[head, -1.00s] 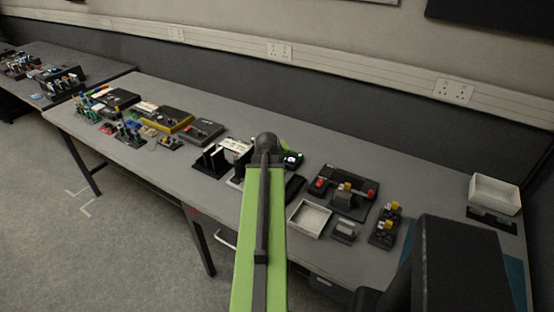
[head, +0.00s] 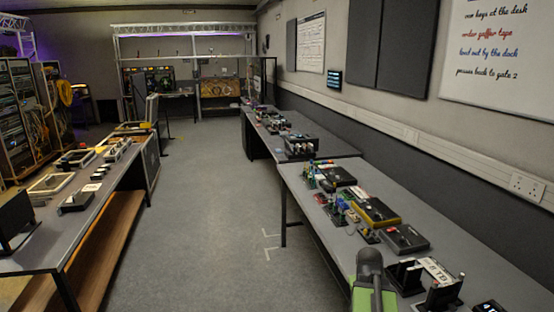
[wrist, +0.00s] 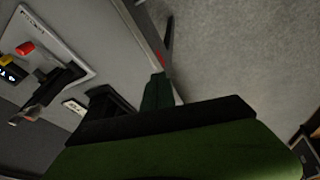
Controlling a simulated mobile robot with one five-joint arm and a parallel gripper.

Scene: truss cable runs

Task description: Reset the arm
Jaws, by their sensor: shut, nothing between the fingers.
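My gripper (wrist: 158,90) shows in the wrist view as dark green fingers beyond a black band and a green body. It is shut and empty, over the area by the desk's edge, with grey floor at the upper right. In the head view only part of my green arm with its dark rounded joint shows at the bottom right; the gripper itself is not seen there.
The right-hand desk (head: 330,245) holds several devices, including a yellow-edged box (head: 377,212) and a dark box (head: 405,239). A second desk (head: 60,240) stands at the left. The grey floor (head: 205,235) between them is clear. A whiteboard (head: 500,55) hangs at right.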

